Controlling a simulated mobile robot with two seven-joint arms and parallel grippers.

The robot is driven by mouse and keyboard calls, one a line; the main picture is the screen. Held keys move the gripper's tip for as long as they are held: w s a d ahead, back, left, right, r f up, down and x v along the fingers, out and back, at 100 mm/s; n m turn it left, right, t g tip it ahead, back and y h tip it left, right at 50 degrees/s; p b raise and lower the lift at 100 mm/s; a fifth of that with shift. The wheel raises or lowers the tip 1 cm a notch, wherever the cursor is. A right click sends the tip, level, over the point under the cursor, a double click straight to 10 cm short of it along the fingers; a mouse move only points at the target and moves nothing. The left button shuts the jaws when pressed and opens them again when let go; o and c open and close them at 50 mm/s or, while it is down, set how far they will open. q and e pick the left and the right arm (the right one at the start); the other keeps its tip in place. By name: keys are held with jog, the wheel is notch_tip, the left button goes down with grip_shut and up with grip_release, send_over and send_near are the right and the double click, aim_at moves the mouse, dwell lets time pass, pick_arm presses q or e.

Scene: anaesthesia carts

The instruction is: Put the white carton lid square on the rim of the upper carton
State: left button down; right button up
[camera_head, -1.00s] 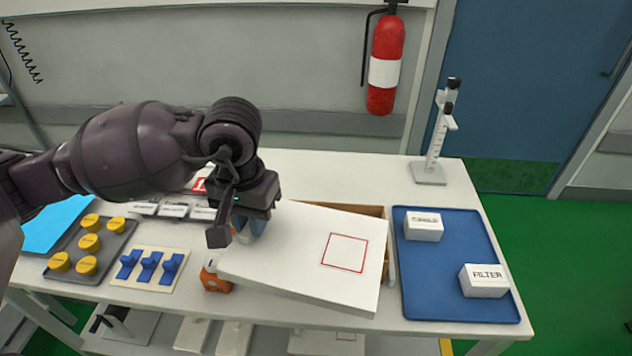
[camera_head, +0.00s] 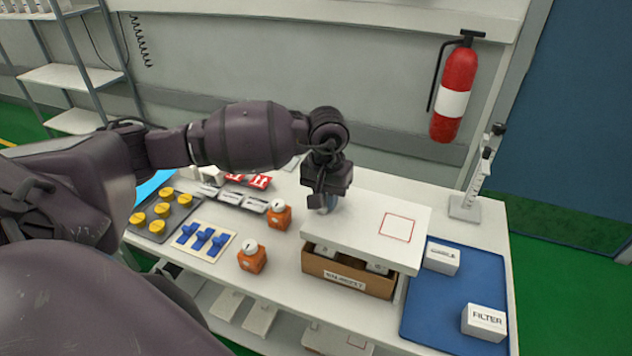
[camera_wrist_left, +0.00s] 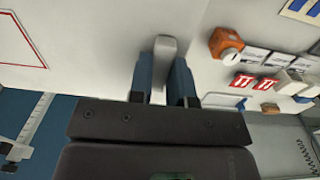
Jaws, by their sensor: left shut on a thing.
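The white carton lid (camera_head: 365,222), marked with a red square outline, is over the brown upper carton (camera_head: 385,285) on the table top. Its front edge sits above and behind the carton's front rim, leaving white items inside visible through the gap. I cannot tell whether its back edge touches the rim. My left gripper (camera_head: 324,208) is shut on the lid's grip at its left side. In the left wrist view, the gripper's blue fingers (camera_wrist_left: 166,75) close around a pale tab beside the lid (camera_wrist_left: 90,40). The right gripper is not in view.
A blue tray (camera_head: 420,315) with white boxes, including a FILTER box (camera_head: 484,321), lies close right of the carton. Two orange blocks (camera_head: 252,259) stand left of it. Blue switches (camera_head: 203,241) and yellow knobs (camera_head: 160,209) are farther left. A stand (camera_head: 466,206) is behind the tray.

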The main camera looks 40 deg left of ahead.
pick_arm(q)
jog(key=shift+w+a+f+p, duration=0.15)
jog(key=shift+a+p, duration=0.05)
jog(key=shift+a, duration=0.4)
jog(key=shift+w+a+f+p, duration=0.1)
jog(key=shift+a+f+p, duration=0.1)
jog(key=shift+a, duration=0.4)
jog(key=shift+a+f, duration=0.1)
jog(key=shift+f, duration=0.05)
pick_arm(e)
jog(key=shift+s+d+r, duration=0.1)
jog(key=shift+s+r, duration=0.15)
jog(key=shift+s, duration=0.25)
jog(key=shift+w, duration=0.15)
pick_arm(q)
notch_tip(320, 180, down, 8)
jog(key=b, duration=0.7)
jog(key=shift+f, duration=0.2)
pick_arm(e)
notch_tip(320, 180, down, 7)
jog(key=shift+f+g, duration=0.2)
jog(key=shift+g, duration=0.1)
